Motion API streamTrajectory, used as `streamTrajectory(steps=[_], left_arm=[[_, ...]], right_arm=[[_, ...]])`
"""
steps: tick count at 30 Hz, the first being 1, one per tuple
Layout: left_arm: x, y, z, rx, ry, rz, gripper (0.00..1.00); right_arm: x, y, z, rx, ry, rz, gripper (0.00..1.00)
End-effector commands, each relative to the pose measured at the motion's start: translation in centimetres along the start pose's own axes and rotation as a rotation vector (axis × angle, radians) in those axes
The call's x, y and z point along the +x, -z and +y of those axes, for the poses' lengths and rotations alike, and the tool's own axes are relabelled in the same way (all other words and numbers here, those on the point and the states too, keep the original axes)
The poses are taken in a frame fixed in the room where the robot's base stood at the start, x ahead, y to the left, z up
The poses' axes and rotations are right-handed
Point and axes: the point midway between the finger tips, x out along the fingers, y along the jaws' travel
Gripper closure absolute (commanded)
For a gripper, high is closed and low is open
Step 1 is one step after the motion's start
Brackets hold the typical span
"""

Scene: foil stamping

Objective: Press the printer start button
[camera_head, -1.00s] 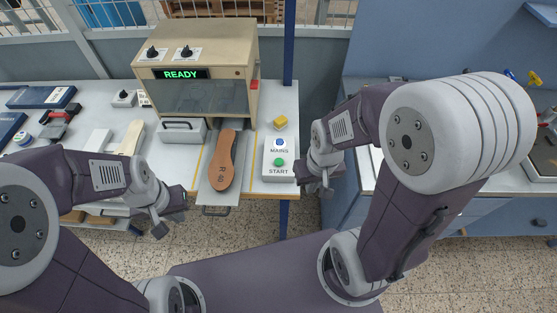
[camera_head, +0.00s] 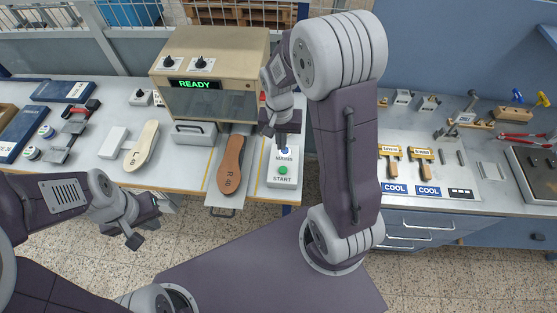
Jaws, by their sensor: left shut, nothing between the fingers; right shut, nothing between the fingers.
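The control box (camera_head: 271,181) is white, with a blue MAINS button above and a green START button (camera_head: 284,170) below, at the right front of the printer table. The beige printer (camera_head: 232,52) stands behind it, its display (camera_head: 194,84) reading READY. My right gripper (camera_head: 281,142) is shut and empty, over the upper end of the control box, in front of part of the blue button. The green button is in clear view. I cannot tell how high the fingertips are above the box. My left gripper (camera_head: 138,236) is shut and empty in front of the table's front edge.
A brown insole (camera_head: 231,165) marked R 40 lies on the printer's pulled-out tray (camera_head: 216,205), left of the control box. A cream insole (camera_head: 142,145) lies further left.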

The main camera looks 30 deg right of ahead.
Motion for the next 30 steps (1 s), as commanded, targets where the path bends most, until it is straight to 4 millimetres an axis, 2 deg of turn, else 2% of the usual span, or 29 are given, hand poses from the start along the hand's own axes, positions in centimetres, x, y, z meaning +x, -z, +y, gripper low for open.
streamTrajectory(steps=[7,10,24,30], left_arm=[[0.1,0.0,0.0,0.000,0.000,0.000,1.00],[0.0,0.0,0.0,0.000,0.000,0.000,1.00],[-1.1,0.1,0.0,0.000,0.000,0.000,1.00],[-1.4,0.1,0.0,0.000,0.000,0.000,1.00]], right_arm=[[0.3,0.0,0.0,-0.001,0.000,0.000,1.00],[1.2,-0.1,0.0,-0.001,-0.001,-0.003,1.00],[10.9,-0.2,0.0,-0.002,-0.002,-0.005,1.00],[13.5,-0.1,0.0,-0.002,0.000,-0.001,1.00]])
